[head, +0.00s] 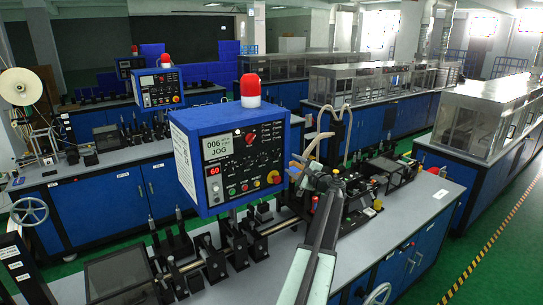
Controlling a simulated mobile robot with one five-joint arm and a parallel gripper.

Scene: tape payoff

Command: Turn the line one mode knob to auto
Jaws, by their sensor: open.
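The blue control box (195,127) with a red lamp on top stands in the middle. Its screen (218,147) reads "006 JOG", and a red display (213,170) reads 60. A row of small knobs and buttons (244,187) runs along the lower panel, ending in a red button with a yellow surround (273,177). The labels are too small to read, so I cannot tell which one is the mode knob or where it points. My gripper (296,168) is open, at the right side of the panel, with its fingers towards it. I see nothing between them. I cannot tell whether it touches the panel.
A grey bench (385,236) carries rollers and black fixtures (211,259) below and right of the box. A second control box (157,88) stands on the bench behind. Glass-covered machines (365,83) line the back and right. Green floor aisle (487,241) lies at right.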

